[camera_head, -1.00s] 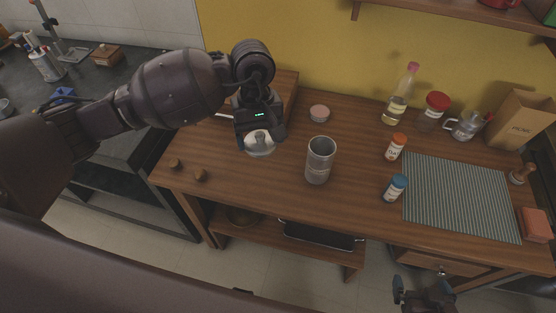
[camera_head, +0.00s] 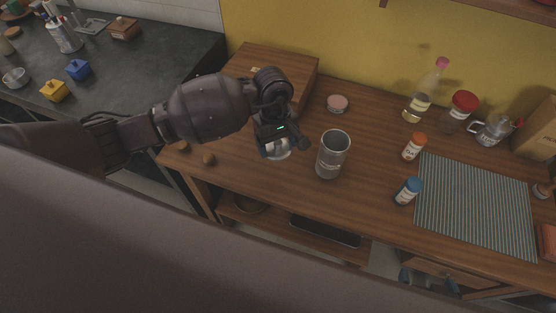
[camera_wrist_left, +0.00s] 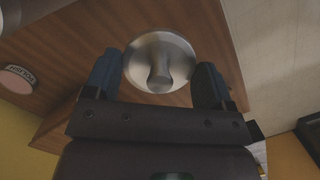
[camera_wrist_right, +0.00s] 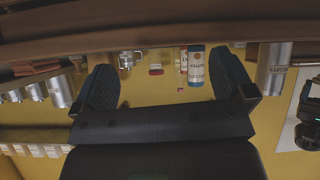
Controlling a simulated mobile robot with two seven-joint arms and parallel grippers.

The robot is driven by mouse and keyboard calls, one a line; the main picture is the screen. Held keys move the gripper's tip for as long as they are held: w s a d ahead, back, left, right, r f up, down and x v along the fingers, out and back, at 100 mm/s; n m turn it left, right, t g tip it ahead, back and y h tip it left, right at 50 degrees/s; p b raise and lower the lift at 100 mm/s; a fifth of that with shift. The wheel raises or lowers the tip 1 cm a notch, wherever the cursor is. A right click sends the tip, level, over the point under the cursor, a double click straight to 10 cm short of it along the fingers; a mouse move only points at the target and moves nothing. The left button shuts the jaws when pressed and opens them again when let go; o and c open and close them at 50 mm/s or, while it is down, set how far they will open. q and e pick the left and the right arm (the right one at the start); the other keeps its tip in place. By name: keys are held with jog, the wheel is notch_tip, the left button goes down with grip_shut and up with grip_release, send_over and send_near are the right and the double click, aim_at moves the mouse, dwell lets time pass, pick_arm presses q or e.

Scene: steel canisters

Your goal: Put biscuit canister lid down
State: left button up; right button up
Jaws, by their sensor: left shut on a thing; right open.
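The round steel lid (camera_head: 280,154) is under my left gripper (camera_head: 274,146), left of the open steel canister (camera_head: 332,156). I cannot tell whether the lid touches the wooden table. The canister stands upright without a lid and also shows in the right wrist view (camera_wrist_right: 272,72). My right gripper (camera_head: 428,281) is open and empty, low by the table's front edge; its spread fingers show in the right wrist view (camera_wrist_right: 165,82).
A wooden box (camera_head: 285,66) stands behind the left arm. A pink-topped round tin (camera_head: 337,103) is behind the canister. Orange-capped (camera_head: 414,147) and blue-capped (camera_head: 408,191) jars stand right of it, near a striped mat (camera_head: 475,205). Two small brown knobs lie at the table's left front.

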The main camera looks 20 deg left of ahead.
aim_at(279, 170)
pick_arm(q)
jog(key=shift+f+b, duration=0.4)
jog(key=shift+f, duration=3.85)
jog(key=shift+f, duration=0.1)
jog(key=shift+f, duration=0.1)
jog(key=o, duration=0.9)
